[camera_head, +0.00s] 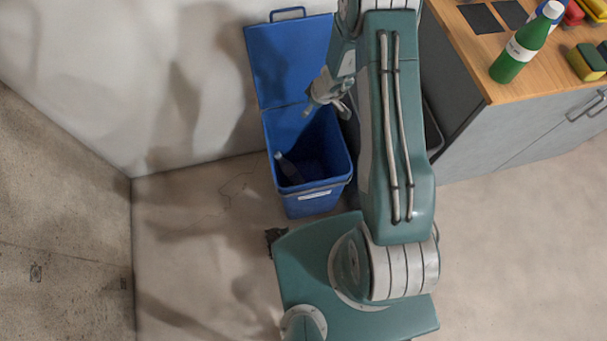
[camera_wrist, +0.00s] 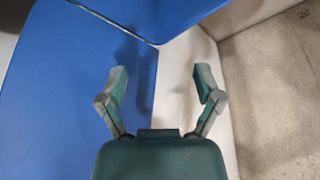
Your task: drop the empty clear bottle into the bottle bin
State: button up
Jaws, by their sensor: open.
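The blue bottle bin (camera_head: 310,202) stands on the floor against the wall with its lid (camera_head: 288,58) raised and leaning back. A clear bottle (camera_head: 290,168) lies tilted inside the bin, dim in its shadow. My gripper (camera_head: 324,108) is above the bin's opening, near the hinge side, and holds nothing. In the wrist view the two fingers of my gripper (camera_wrist: 161,85) are spread apart with empty space between them. Blue surfaces of the bin (camera_wrist: 60,90) fill the left of that view. The bottle is not visible in the wrist view.
A wooden-topped counter (camera_head: 480,60) stands at the right. It carries a green bottle (camera_head: 518,55) with a white label, a sponge (camera_head: 586,62), dark flat squares (camera_head: 480,18) and red and yellow items. The floor (camera_head: 195,225) left of the bin is clear.

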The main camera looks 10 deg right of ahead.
jog(key=v, duration=0.8)
jog(key=shift+r, duration=0.1)
